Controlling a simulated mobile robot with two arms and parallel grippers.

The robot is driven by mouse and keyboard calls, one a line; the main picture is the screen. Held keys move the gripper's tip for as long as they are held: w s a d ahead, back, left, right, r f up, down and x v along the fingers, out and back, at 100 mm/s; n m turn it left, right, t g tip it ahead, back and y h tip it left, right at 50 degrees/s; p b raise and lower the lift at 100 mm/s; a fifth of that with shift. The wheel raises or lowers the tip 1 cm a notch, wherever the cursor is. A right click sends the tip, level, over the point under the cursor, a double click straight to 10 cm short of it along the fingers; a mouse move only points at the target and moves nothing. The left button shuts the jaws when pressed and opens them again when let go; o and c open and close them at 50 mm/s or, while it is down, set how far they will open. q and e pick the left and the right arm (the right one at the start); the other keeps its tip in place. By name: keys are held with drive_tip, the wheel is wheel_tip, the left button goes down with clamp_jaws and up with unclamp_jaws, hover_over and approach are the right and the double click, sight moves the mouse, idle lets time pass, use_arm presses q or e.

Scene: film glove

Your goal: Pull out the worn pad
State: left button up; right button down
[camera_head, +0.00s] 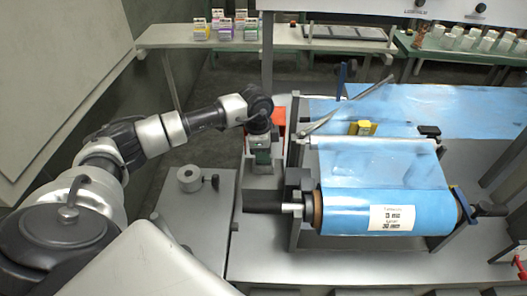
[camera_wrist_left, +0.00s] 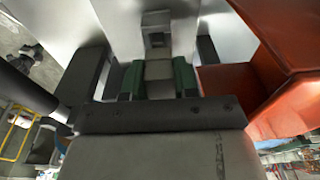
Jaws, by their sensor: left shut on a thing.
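My left gripper (camera_head: 262,161) points down over the grey metal block at the left end of the film machine. In the left wrist view its green-faced fingers (camera_wrist_left: 158,84) are shut on a narrow grey piece (camera_wrist_left: 158,70) between them. This piece appears to be the worn pad, but its wear cannot be made out. It sits against a pale metal surface, and I cannot tell whether it is still seated. In the head view the gripper hides it. My right gripper is not in view.
A red-orange guard (camera_head: 279,117) stands close beside the left gripper, and it also shows in the left wrist view (camera_wrist_left: 285,75). A blue film roll (camera_head: 385,211) lies to the right. A grey knobbed fixture (camera_head: 190,178) stands on the left bench. Shelves of small boxes line the back.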

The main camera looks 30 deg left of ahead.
use_arm(q)
drive_tip(key=shift+r, duration=0.15)
drive_tip(key=shift+r+p, duration=1.15)
drive_tip(key=shift+r, duration=0.15)
drive_tip(key=shift+r+p, duration=0.95)
drive_tip(key=shift+r, duration=0.15)
drive_tip(key=shift+r+p, duration=1.4)
drive_tip(key=shift+r, duration=0.1)
